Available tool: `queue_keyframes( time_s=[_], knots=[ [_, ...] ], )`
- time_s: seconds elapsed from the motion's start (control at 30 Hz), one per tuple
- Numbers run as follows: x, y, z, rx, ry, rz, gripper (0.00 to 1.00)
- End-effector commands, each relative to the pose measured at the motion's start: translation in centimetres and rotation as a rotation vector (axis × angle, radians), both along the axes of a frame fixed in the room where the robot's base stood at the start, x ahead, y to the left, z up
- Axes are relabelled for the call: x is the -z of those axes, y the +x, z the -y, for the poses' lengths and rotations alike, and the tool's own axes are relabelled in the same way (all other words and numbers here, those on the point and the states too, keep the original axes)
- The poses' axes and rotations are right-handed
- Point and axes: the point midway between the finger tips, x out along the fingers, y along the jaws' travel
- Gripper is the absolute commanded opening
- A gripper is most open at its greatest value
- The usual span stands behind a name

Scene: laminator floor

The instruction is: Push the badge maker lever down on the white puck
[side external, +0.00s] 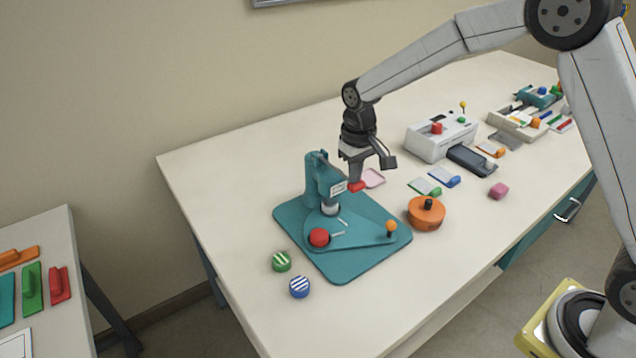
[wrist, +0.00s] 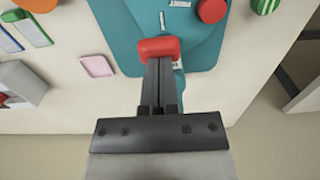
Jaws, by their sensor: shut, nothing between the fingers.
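The teal badge maker (side external: 317,180) stands on a teal base plate (side external: 345,270) on the table. Its lever ends in a red grip (side external: 357,187), which also shows in the wrist view (wrist: 159,47). A white round piece (side external: 330,209) sits under the press head; I cannot tell whether it is the puck or part of the press. A red disc (side external: 319,237) lies at the front of the base and shows in the wrist view (wrist: 212,10). My gripper (side external: 357,179) is shut and empty, pointing down, with its fingertips at the red grip. Whether they touch it is unclear.
An orange round device (side external: 426,214) stands right of the base. Green (side external: 281,261) and blue (side external: 299,287) striped discs lie at front left. A pink tray (side external: 373,178) lies behind the gripper. A white machine (side external: 440,136) stands farther back.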

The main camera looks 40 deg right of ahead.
Motion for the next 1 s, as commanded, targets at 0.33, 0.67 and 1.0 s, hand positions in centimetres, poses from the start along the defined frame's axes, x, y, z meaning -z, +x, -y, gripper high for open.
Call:
queue_keyframes(
  time_s=[0.33,0.67,1.0],
  knots=[
    [-1.7,0.0,0.0,0.000,0.000,-0.002,0.00],
    [-3.4,0.0,0.0,0.000,0.000,0.000,0.00],
    [-5.1,0.0,0.0,0.000,0.000,0.000,0.00]
  ],
)
